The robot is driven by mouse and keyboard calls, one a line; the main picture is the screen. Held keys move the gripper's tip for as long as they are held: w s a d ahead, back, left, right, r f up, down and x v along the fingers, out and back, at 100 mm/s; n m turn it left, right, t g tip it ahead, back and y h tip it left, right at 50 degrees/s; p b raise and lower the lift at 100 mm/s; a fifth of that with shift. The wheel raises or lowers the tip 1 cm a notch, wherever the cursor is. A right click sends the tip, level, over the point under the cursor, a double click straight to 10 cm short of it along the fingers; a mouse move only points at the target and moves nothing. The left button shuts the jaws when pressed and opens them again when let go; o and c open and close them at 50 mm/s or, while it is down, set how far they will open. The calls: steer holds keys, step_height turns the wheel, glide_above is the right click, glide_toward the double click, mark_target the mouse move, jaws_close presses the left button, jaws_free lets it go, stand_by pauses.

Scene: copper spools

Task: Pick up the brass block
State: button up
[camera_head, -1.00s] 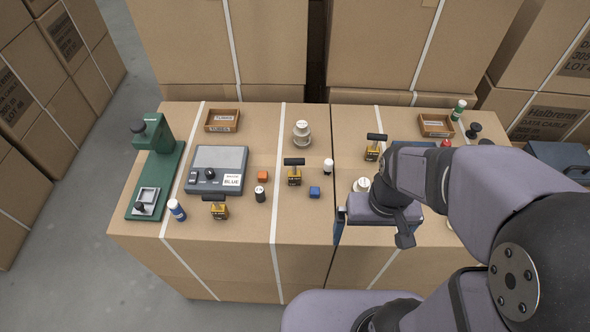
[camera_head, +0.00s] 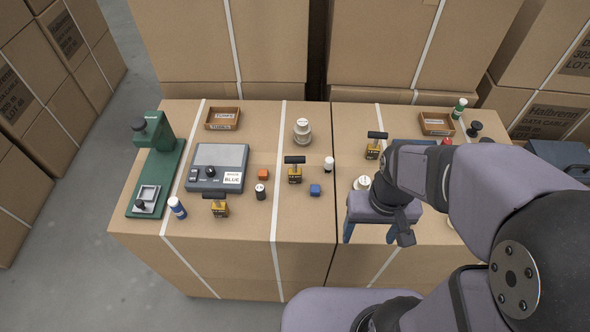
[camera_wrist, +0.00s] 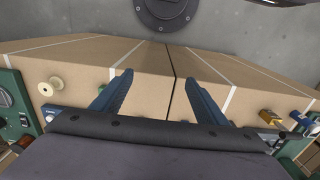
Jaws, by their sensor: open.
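Three brass-yellow blocks with black T-shaped handles stand upright on the cardboard boxes: one at the front left (camera_head: 219,209), one in the middle (camera_head: 295,176) and one farther right (camera_head: 373,152). The frames do not show which is meant. My gripper (camera_head: 369,234) is open over the front of the right box, to the right of the middle block and in front of the right one. In the wrist view my gripper (camera_wrist: 158,88) has its fingers spread with only bare cardboard between them. A yellow piece (camera_wrist: 299,117) shows at that view's right edge.
A grey scale (camera_head: 232,158) and a green press (camera_head: 175,165) stand left. Trays (camera_head: 222,112) stand behind.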

steer(key=w+a+f+t, duration=0.25)
steer(key=w+a, duration=0.25)
steer(key=w, duration=0.3)
steer(key=t+y, duration=0.2)
steer(key=t, duration=0.4)
glide_toward(297, 163)
step_height(297, 163, down, 3)
steer(key=w+d, duration=0.1)
steer(key=w, duration=0.2)
steer(key=w+a+f+t+b, duration=0.1)
steer(key=t+b, duration=0.1)
steer(key=w+a+f+t+b, duration=0.1)
steer(key=w+t+b, duration=0.1)
steer(key=b, duration=0.1)
steer(key=shift+w+a+f, duration=0.1)
steer(key=shift+a, duration=0.1)
steer(key=shift+f+t+b, duration=0.35)
steer(key=shift+t+b, duration=0.1)
steer(key=shift+a+f+t+h+b, duration=0.1)
steer(key=shift+f+t+h+b, duration=0.3)
steer(key=shift+t+b, duration=0.6)
steer(key=shift+s+f+t+b, duration=0.25)
steer(key=shift+s+t+b, duration=0.15)
steer(key=shift+t+b, duration=0.3)
steer(key=shift+s+a+r+n+t+b, duration=0.15)
steer(key=shift+s+r+n+t+b, duration=0.15)
steer(key=shift+s+t+b, duration=0.3)
steer(key=shift+w+f+b, duration=0.15)
steer(key=shift+b, duration=0.2)
